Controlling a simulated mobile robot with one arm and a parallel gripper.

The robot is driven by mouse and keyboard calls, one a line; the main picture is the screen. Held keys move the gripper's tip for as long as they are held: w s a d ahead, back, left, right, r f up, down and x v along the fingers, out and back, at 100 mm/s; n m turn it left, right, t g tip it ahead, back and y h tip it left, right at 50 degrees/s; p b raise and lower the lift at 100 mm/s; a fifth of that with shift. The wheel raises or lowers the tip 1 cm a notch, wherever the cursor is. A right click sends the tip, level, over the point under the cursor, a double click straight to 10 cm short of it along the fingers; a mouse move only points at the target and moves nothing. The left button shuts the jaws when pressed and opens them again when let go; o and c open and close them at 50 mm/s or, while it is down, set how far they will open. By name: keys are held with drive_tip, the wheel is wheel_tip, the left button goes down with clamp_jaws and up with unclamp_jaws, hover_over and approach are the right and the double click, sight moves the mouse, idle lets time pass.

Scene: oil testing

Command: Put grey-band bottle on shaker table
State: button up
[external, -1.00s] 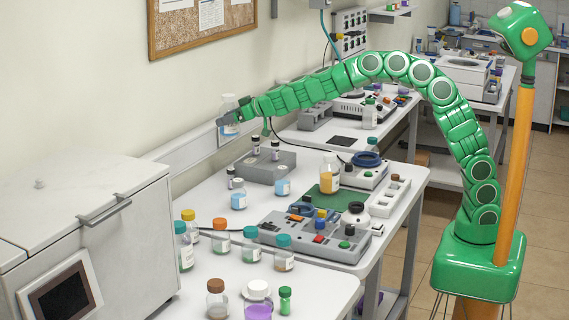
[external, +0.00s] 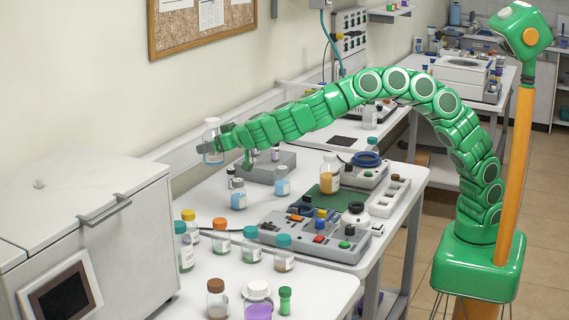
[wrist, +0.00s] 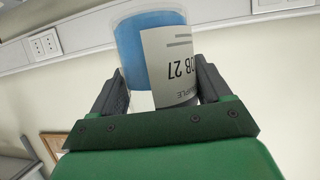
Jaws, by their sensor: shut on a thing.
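A clear bottle (external: 212,146) with blue liquid and a pale cap is held upright in my gripper (external: 218,145), in the air above the left back of the near bench. In the wrist view the bottle (wrist: 145,50) sits between both fingers of my gripper (wrist: 160,92), its white label upside down with "27" readable. The grey band cannot be made out clearly. A low grey flat-topped platform (external: 266,176) stands at the back of the bench, right of the bottle, partly behind my arm; I cannot tell if it is the shaker table.
Blue-liquid bottles (external: 238,195) stand before the platform. Several capped bottles (external: 221,237) crowd the bench's left front. A large white cabinet (external: 90,230) borders the left.

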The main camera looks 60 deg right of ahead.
drive_tip(key=s+a+f+m+h, duration=0.1)
drive_tip(key=s+a+m+h, duration=0.1)
drive_tip(key=s+a, duration=0.9)
drive_tip(key=s+a+f+m+h, duration=0.1)
drive_tip(key=s+a, duration=0.6)
drive_tip(key=s, duration=0.9)
drive_tip(key=shift+g, duration=0.4)
drive_tip(key=shift+w+a+f, duration=1.55)
drive_tip(key=shift+w+f, duration=0.2)
drive_tip(key=shift+f, duration=0.75)
drive_tip(key=shift+w+a+f, duration=1.55)
drive_tip(key=shift+w+f, duration=0.25)
drive_tip(key=shift+f, duration=0.7)
drive_tip(key=shift+w+a+f, duration=1.55)
drive_tip(key=shift+w+f, duration=0.2)
drive_tip(key=shift+f, duration=2.2)
drive_tip(key=shift+f, duration=0.15)
drive_tip(key=o, duration=1.3)
